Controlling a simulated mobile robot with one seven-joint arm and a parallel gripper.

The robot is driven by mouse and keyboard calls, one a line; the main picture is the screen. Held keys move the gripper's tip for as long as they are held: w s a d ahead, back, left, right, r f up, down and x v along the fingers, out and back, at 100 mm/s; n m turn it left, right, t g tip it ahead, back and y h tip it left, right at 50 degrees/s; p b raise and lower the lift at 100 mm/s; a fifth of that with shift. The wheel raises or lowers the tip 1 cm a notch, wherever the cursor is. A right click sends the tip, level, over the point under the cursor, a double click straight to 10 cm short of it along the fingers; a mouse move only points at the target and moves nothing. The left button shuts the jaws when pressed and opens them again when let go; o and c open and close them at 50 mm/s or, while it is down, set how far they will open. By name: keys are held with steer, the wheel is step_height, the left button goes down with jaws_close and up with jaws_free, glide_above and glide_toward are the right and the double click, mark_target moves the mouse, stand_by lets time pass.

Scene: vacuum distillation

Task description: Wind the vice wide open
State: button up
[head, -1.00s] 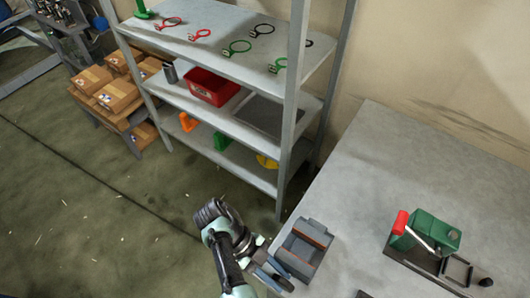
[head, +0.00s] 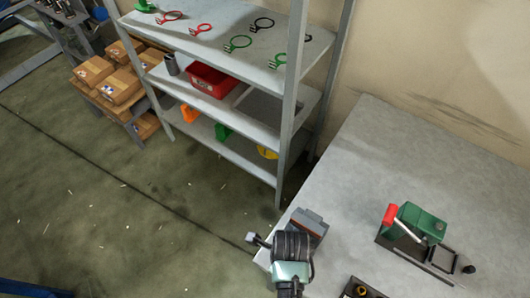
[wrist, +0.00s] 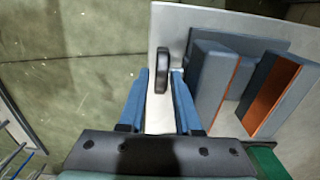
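The vice is grey with brown-orange jaw faces. In the head view the vice (head: 311,220) sits at the table's near left corner, partly hidden behind my arm. In the wrist view the vice (wrist: 212,85) is right of my fingers, with a visible gap between its two jaws. A dark, rounded handle (wrist: 162,66) stands upright between my blue fingertips. My gripper (wrist: 161,80) is open around it, with a small gap showing on each side. In the head view my wrist hides most of the gripper.
A green device with a red handle (head: 414,224) stands on the table (head: 365,190) to the right. A dark block with a brass-coloured part (head: 360,290) is at the near edge. A metal shelf (head: 225,110) stands behind left. The floor left is clear.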

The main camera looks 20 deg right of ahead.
step_height(320, 180, up, 12)
steer(key=w+r+n+t+h+b, duration=0.1)
steer(key=w+r+n+t+b, duration=0.2)
steer(key=w, duration=0.6)
steer(key=w+d+r+n+t+h+b, duration=0.1)
steer(key=w+r+n+t+b, duration=0.2)
steer(key=w+r+n+t, duration=0.3)
steer(key=w+r+n, duration=0.1)
steer(key=w+r, duration=0.2)
steer(key=shift+d, duration=0.1)
